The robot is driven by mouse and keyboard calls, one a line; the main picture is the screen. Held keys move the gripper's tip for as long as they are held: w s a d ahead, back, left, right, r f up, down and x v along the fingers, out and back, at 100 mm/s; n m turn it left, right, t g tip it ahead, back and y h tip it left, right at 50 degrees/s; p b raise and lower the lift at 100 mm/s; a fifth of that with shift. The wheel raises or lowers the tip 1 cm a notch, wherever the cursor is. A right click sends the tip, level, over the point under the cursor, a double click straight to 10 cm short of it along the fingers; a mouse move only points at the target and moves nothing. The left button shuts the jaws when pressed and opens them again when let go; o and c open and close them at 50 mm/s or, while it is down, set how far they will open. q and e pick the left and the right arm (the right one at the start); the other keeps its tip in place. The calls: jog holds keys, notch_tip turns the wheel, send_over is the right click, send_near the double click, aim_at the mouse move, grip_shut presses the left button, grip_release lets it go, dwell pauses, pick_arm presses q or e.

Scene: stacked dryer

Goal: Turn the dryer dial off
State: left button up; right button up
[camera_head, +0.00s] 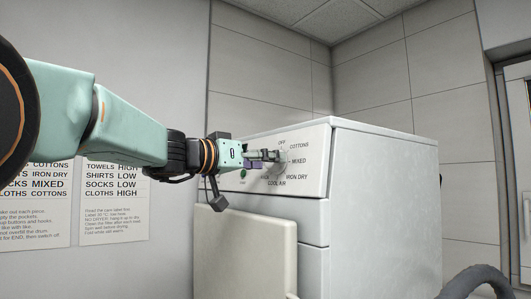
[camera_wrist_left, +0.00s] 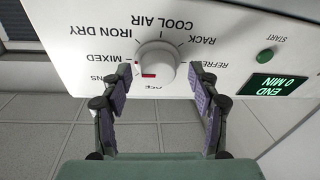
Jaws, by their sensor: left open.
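The dryer's dial (camera_wrist_left: 157,60) is a round pale knob on the white control panel (camera_wrist_left: 225,20). In the left wrist view the panel appears upside down. A red mark shows at the knob's lower left, near the OFF and COTTONS side; its exact setting is hard to tell. My left gripper (camera_wrist_left: 161,72) is open, with one purple-padded finger on each side of the knob; I see no clear contact. My right gripper is not in view.
A display (camera_wrist_left: 275,87) reads END 0 MIN, beside a green START button (camera_wrist_left: 265,56). A cream panel (camera_head: 245,250) stands out below the controls, under my left arm. Instruction sheets (camera_head: 114,200) hang on the left wall. The white dryer body (camera_head: 380,210) extends right.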

pick_arm(q)
jog(key=shift+w+d, duration=0.1)
jog(key=shift+w, duration=0.15)
jog(key=shift+s+d+r, duration=0.1)
jog(key=shift+s+d, duration=0.05)
jog(key=shift+s, duration=0.25)
jog(key=shift+c, duration=0.2)
jog(key=shift+w, duration=0.3)
jog(key=c, duration=0.6)
jog(key=shift+s, duration=0.1)
jog(key=c, duration=0.5)
jog(key=shift+n, duration=0.3)
